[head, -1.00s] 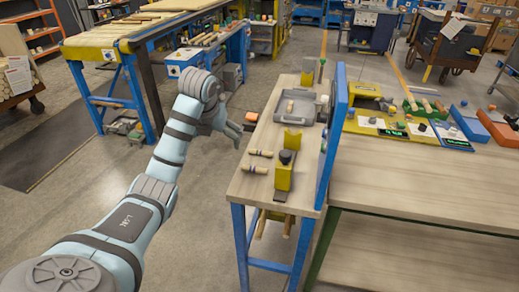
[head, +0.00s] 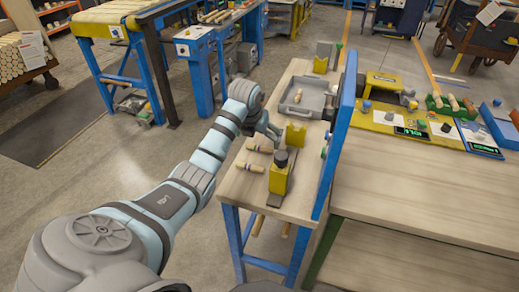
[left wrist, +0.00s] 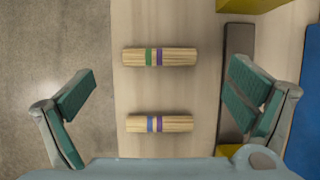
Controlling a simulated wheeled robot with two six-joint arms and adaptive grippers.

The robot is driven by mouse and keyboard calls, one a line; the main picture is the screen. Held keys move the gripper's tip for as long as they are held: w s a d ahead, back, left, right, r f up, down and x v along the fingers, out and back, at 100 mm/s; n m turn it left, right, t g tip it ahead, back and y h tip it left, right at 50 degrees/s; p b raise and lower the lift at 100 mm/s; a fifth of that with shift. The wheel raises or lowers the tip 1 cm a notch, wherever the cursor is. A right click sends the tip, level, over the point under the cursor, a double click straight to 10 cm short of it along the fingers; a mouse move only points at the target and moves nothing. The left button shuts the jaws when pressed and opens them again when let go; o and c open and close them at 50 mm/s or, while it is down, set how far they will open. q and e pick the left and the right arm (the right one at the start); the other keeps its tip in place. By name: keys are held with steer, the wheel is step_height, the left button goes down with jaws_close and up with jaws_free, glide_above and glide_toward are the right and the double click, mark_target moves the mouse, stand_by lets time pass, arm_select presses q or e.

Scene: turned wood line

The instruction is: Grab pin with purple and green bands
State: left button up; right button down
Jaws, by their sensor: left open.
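The pin with green and purple bands (left wrist: 176,57) lies crosswise on the bench in the upper middle of the left wrist view. In the head view it appears to be the farther pin (head: 258,145); its bands are too small to read there. A second pin with blue and purple bands (left wrist: 178,124) lies parallel below it, the nearer one in the head view (head: 249,167). My left gripper (left wrist: 160,88) is open and empty above the bench, its fingers wide on either side of the pins' ends. It also shows in the head view (head: 271,130), just beyond the pins.
A yellow fixture with a dark knob (head: 279,178) stands right of the pins, and a yellow block (head: 296,134) farther back. A grey tray (head: 303,97) lies behind them. A blue panel (head: 343,115) borders the bench's right side. Open floor lies left.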

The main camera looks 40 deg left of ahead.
mark_target(259, 146)
arm_select(q)
steer(key=x, duration=0.5)
steer(key=shift+s+f, duration=0.1)
steer(key=shift+s, duration=0.1)
steer(key=shift+c, duration=0.8)
steer(key=c, duration=0.8)
